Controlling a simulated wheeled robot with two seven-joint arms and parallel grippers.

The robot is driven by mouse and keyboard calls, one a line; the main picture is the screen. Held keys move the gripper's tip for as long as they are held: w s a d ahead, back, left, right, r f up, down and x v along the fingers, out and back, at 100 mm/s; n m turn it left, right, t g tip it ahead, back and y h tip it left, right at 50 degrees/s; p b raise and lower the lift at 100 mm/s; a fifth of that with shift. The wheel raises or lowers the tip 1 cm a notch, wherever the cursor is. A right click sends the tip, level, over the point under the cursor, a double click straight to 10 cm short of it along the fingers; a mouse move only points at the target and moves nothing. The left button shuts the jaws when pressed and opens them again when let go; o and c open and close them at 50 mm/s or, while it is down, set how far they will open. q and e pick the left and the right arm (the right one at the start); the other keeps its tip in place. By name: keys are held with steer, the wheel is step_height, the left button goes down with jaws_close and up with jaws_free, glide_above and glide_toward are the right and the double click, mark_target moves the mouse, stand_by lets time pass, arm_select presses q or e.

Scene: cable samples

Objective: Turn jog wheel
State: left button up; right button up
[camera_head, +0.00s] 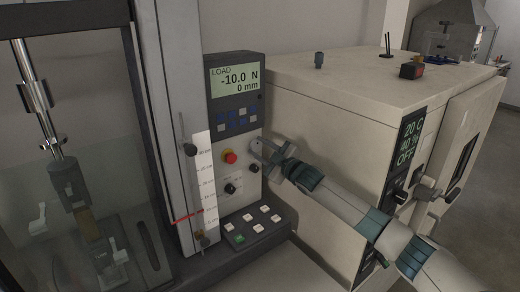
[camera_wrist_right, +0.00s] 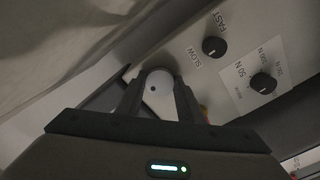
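The jog wheel appears to be the pale round part with a small dark dot (camera_wrist_right: 158,92) in the right wrist view. It sits between the two fingers of my right gripper (camera_wrist_right: 158,100). The fingers are spread, one on each side of it; whether they touch it is not clear. In the head view my right gripper (camera_head: 268,152) is at the right edge of the testing machine's control panel (camera_head: 218,158) and covers most of the wheel. My left gripper is not in view.
A slow/fast knob (camera_wrist_right: 213,46) is close to the gripper. A keypad (camera_head: 256,227) lies below. A beige chamber (camera_head: 335,110) stands right.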

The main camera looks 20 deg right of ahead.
steer(key=shift+n, duration=0.3)
steer(key=n, duration=0.2)
steer(key=shift+n, duration=0.3)
steer(key=n, duration=0.2)
steer(key=shift+n, duration=0.3)
steer(key=n, duration=0.3)
steer(key=shift+n, duration=0.3)
steer(key=n, duration=0.3)
steer(key=shift+n+p, duration=0.3)
steer(key=n+p, duration=0.1)
steer(key=n, duration=0.4)
steer(key=n+p, duration=0.1)
steer(key=n, duration=0.4)
steer(key=shift+n, duration=0.4)
